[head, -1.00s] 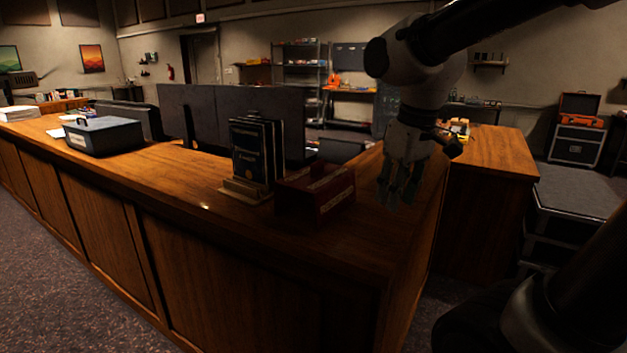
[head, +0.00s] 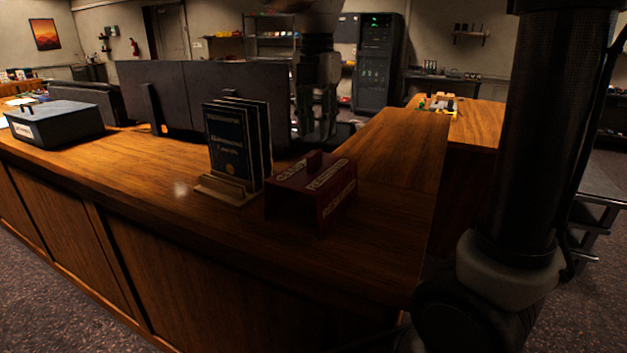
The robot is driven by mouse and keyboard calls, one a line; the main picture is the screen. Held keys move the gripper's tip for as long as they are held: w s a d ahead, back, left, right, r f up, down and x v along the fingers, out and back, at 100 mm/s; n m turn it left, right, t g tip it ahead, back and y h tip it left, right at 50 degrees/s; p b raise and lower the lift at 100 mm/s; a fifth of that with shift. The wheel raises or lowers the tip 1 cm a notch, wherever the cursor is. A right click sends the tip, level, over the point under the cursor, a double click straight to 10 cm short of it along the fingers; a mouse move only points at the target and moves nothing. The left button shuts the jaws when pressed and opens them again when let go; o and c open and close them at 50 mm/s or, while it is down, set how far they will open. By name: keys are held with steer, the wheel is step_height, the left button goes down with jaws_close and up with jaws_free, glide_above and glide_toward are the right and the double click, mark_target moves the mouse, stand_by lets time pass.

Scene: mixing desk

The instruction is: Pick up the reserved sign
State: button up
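The reserved sign (head: 318,197) is a dark red, block-like piece with pale lettering on its top and side; one line appears to read RESERVED. It stands on the wooden desk (head: 385,235), just right of a rack of dark books. My gripper (head: 318,138) points down above the desk, above and beyond the sign in the picture, apart from it. Its dark fingers show no object between them, but their opening is too dim to judge.
The dark books (head: 238,140) stand in a wooden holder (head: 228,188) close to the sign's left. Dark monitors (head: 205,95) stand behind. A dark box (head: 58,124) sits at far left. The desk right of the sign is clear.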

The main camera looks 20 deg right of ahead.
mark_target(314, 153)
steer(key=f, duration=0.7)
steer(key=shift+w+a, duration=0.15)
steer(key=shift+a, duration=0.05)
jaws_close()
